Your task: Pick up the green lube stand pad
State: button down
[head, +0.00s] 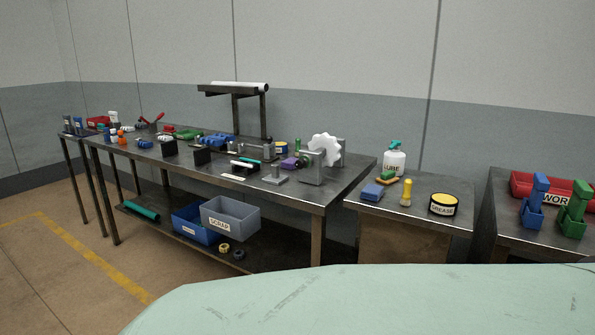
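A small green pad (389,175) lies on the small lube stand (425,217) right of the long workbench. It sits close in front of the white bottle labelled LUBE (394,162), which has a green top. A small orange-yellow piece shows at the pad's front edge; I cannot tell whether it is a separate part. A blue block (372,191) lies just in front of the pad, to its left. My gripper is not in view.
A yellow upright object (406,192) and a GREASE tin (444,204) stand right of the pad. The long workbench (250,196) is crowded with parts and fixtures. Another table at right holds a red bin (522,183) and blue and green fixtures. Floor at left is clear.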

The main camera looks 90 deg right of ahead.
aim_at(388, 177)
jog(key=z, duration=1.6)
